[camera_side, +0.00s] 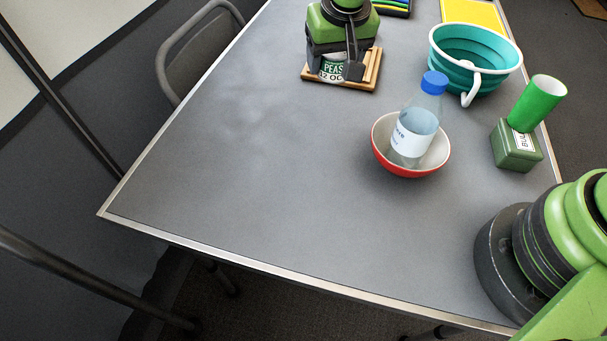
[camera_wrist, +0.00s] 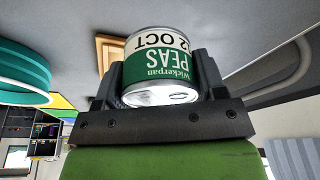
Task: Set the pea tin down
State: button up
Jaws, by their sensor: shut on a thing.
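I cannot tell whether the tin touches the board.
A red bowl (camera_side: 383,158) holds a water bottle (camera_side: 415,125) with a blue cap. A teal collapsible bucket (camera_side: 450,68), a green box (camera_side: 515,150) with a green cup (camera_side: 538,103) on it, and a yellow item (camera_side: 472,12) stand at right. The grey table (camera_side: 250,170) is clear at left and front.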

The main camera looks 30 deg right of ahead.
jog(key=s+a+m, duration=0.4)
jog(key=s+a, duration=0.4)
jog(key=a, duration=0.2)
jog(key=m+g+h, duration=0.1)
jog(key=m+h, duration=0.1)
jog(key=m, duration=0.1)
send_over(301, 216)
jog(key=shift+m, duration=0.3)
jog(key=f, duration=0.4)
jog(key=shift+s+a+f, duration=0.2)
jog(key=shift+s+f, duration=0.05)
jog(key=shift+s, duration=0.05)
jog(key=shift+f, duration=2.6)
jog(key=o, duration=1)
jog(key=shift+f, duration=0.1)
